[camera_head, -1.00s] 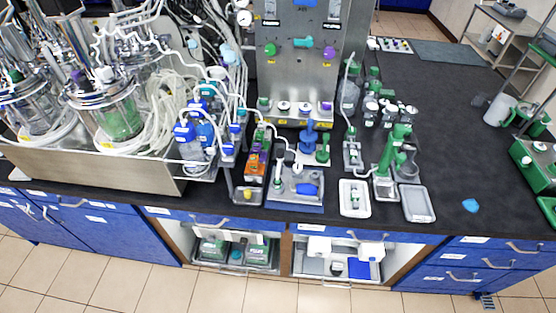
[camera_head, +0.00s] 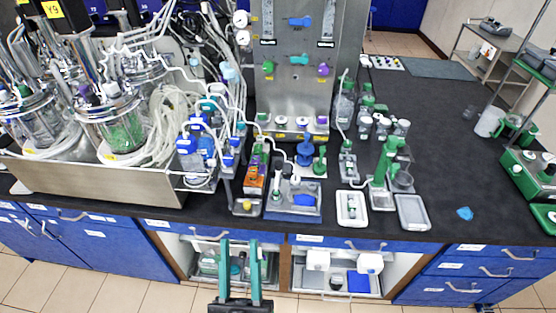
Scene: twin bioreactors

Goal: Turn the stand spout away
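A green upright stand (camera_head: 385,160) rises from a pale base near the bench's front edge, right of centre. Its short green top part (camera_head: 395,142), which may be the spout, leans to the right above a clear cup (camera_head: 403,181). Its exact direction is too small to tell. My gripper (camera_head: 240,244) is at the bottom of the view, in front of the open cabinet. Its two teal fingers point up and stand apart with nothing between them. It is well left of the stand and nearer to me, touching nothing.
A blue-based device (camera_head: 294,206) and an orange block (camera_head: 255,181) stand left of the green stand. A white tray (camera_head: 351,208) and a grey tray (camera_head: 412,212) lie near the front edge. The black bench top (camera_head: 450,170) is largely clear to the right.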

